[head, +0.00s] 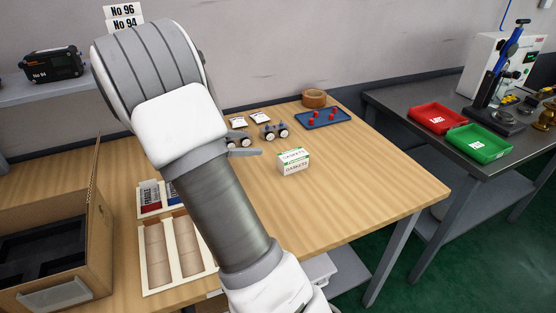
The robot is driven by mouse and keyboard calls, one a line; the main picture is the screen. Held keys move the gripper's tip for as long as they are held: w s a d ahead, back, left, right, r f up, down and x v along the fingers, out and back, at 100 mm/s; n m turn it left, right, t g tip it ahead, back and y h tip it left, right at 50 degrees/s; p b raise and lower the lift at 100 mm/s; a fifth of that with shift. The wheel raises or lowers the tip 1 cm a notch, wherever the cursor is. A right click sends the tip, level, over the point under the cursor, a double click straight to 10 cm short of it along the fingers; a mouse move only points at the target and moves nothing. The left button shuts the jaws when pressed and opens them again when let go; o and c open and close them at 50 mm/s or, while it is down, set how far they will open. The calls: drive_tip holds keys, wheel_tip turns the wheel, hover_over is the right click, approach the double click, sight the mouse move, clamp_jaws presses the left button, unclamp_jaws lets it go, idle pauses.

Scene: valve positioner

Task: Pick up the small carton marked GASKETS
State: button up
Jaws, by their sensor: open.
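The small white carton with green bands, marked GASKETS (293,161), stands upright on the wooden table, right of my arm. My gripper (246,153) is mostly hidden behind my own arm. Only a grey finger-like part shows, to the left of the carton and apart from it. My gripper is open, and nothing is seen held in it.
Two small metal fittings (274,132) and white labelled packets (238,122) lie behind the carton. An open cardboard box (96,230) is at left. The table's right front is clear.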

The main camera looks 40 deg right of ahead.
sight(288, 156)
drive_tip(key=s+f+g, duration=0.1)
drive_tip(key=s+f, duration=0.1)
drive_tip(key=f+m+g, duration=0.1)
drive_tip(key=shift+s+d+g+b, duration=0.3)
drive_tip(key=shift+s, duration=0.1)
drive_tip(key=b+x, duration=0.3)
drive_tip(key=x, duration=0.7)
drive_tip(key=shift+d+f, duration=0.15)
drive_tip(key=shift+d, duration=0.25)
drive_tip(key=shift+r+b+x, duration=0.15)
drive_tip(key=shift+b+x, duration=0.45)
drive_tip(key=shift+x, duration=0.85)
drive_tip(key=shift+r+b+x, duration=0.15)
drive_tip(key=shift+b+x, duration=0.45)
drive_tip(key=shift+x, duration=0.85)
clamp_jaws()
